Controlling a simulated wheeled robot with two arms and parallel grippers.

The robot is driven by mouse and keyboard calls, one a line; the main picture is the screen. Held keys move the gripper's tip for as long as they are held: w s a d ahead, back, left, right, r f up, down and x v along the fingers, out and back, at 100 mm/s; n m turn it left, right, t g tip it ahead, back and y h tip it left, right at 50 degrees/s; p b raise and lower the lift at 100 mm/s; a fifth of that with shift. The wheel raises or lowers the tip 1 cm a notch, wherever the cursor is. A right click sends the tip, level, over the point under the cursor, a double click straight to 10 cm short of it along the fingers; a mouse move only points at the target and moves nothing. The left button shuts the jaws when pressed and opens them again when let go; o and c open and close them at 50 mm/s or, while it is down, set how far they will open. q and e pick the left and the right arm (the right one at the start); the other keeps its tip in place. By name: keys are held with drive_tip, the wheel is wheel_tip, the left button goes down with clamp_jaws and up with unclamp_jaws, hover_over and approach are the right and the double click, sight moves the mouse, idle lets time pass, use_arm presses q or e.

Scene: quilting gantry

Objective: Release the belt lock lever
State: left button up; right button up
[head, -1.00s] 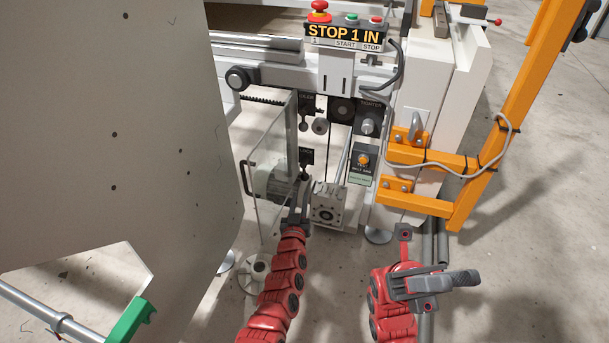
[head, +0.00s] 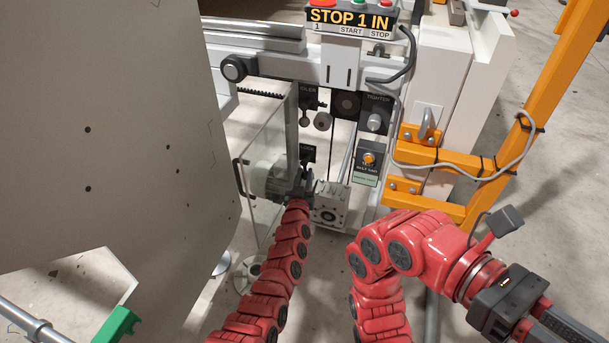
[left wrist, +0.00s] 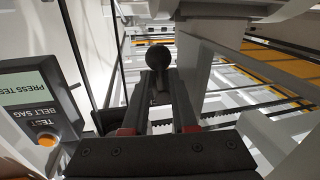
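The belt lock lever, with a black ball knob (left wrist: 158,57), shows in the left wrist view between and just beyond my left fingertips. My left gripper (left wrist: 161,90) has its fingers apart on either side of the lever's stem; I see no clear grip on it. In the head view my left gripper (head: 304,182) is at the dark lock plate (head: 307,154), below the idler parts, and mostly hides the lever. My right gripper (head: 556,326) is at the lower right, away from the machine, partly cut off by the frame edge; its opening is unclear.
A clear guard panel (head: 267,165) stands left of my left gripper. A belt sag test box (head: 368,161) and the tighter knob (head: 375,122) are to its right. An orange frame (head: 455,165) stands farther right. A large grey panel (head: 110,120) fills the left.

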use_arm(q)
drive_tip(key=shift+c, duration=0.2)
clamp_jaws()
idle(1.1)
